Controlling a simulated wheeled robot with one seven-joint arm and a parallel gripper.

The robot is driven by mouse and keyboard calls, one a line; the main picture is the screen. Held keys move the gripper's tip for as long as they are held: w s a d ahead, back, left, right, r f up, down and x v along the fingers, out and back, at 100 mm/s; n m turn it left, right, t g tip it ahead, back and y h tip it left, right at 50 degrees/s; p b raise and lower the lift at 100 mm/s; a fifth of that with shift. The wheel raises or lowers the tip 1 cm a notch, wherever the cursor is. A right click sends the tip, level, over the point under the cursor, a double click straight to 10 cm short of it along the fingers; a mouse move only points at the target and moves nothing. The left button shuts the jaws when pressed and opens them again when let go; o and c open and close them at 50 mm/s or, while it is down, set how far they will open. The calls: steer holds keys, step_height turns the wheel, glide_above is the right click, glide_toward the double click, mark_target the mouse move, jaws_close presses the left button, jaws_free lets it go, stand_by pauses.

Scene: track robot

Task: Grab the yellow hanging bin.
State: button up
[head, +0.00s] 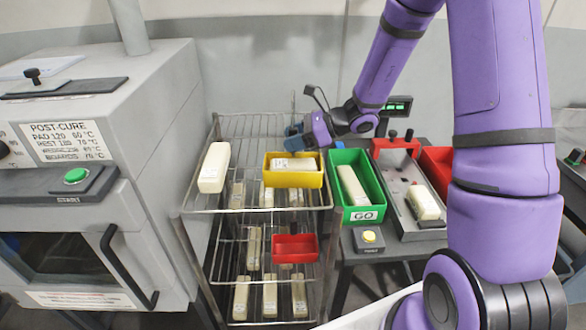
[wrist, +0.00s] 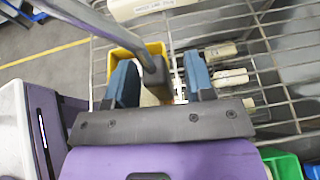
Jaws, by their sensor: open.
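The yellow hanging bin (head: 293,181) is at the top right of the wire rack in the head view, with a cream labelled block (head: 293,164) in it. My gripper (head: 294,138) is just behind and above the bin's back edge in that view. In the wrist view my gripper (wrist: 158,62) is open, with its two blue fingers apart. The yellow bin (wrist: 155,47) shows between and beyond the fingers, partly hidden by them and by a grey bar. I cannot tell whether a finger touches the bin.
The wire rack (head: 245,208) holds several cream blocks and a red bin (head: 295,248). A green bin (head: 358,213) marked GO stands right of it, beside a grey tray (head: 408,225). A grey oven (head: 130,150) stands close on the left.

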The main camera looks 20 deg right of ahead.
steer(key=shift+c, duration=0.2)
jaws_close()
steer(key=shift+r, duration=0.1)
